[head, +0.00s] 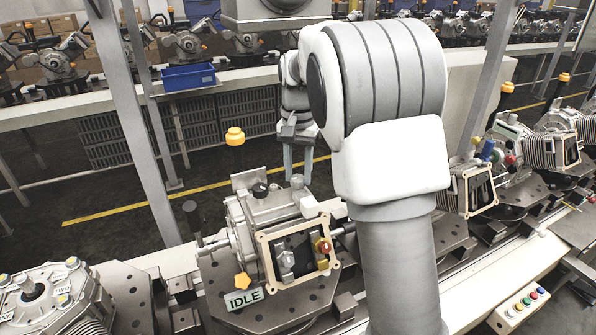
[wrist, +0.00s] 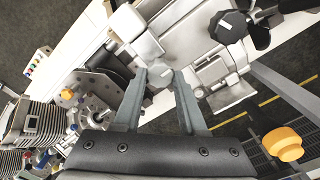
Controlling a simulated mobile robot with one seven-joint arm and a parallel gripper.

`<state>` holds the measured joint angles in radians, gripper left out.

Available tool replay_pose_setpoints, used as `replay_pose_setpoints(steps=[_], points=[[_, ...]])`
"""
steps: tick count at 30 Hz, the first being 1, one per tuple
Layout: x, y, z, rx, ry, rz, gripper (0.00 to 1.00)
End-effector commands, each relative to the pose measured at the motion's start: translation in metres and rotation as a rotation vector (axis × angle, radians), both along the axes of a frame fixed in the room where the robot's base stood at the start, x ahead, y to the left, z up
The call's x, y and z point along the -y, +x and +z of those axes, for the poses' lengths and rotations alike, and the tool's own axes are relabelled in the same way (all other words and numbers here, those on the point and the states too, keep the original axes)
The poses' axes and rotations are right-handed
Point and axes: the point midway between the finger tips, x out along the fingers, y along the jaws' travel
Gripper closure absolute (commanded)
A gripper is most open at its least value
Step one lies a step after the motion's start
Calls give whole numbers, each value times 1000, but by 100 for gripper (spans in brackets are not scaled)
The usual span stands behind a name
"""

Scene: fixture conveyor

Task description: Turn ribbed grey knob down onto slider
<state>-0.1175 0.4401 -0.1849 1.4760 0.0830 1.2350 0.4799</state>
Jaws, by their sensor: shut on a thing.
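The ribbed grey knob (head: 297,182) sits on top of a metal housing (head: 268,208) on the fixture. In the wrist view the knob (wrist: 160,75) shows between the two fingertips. My gripper (head: 298,172) points down from above and is shut on the knob; in the wrist view its fingers (wrist: 161,76) flank it on both sides. A black knob (head: 260,190) stands to its left, and also shows in the wrist view (wrist: 228,27). I cannot make out for certain which part is the slider.
A cream-framed panel (head: 264,252) on the housing's front carries a grey lever (head: 286,262) and a red-yellow knob (head: 323,246). A sign reads IDLE (head: 243,299). Other fixtures flank this one along the conveyor.

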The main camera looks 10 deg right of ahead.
Motion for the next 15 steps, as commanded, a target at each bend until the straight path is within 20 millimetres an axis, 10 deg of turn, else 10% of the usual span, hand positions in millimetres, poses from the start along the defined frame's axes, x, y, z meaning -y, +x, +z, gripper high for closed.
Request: replay_pose_setpoints(steps=[14,15], points=[[0,3,6,16,1,-13,100],[0,3,6,15,0,-12,54]])
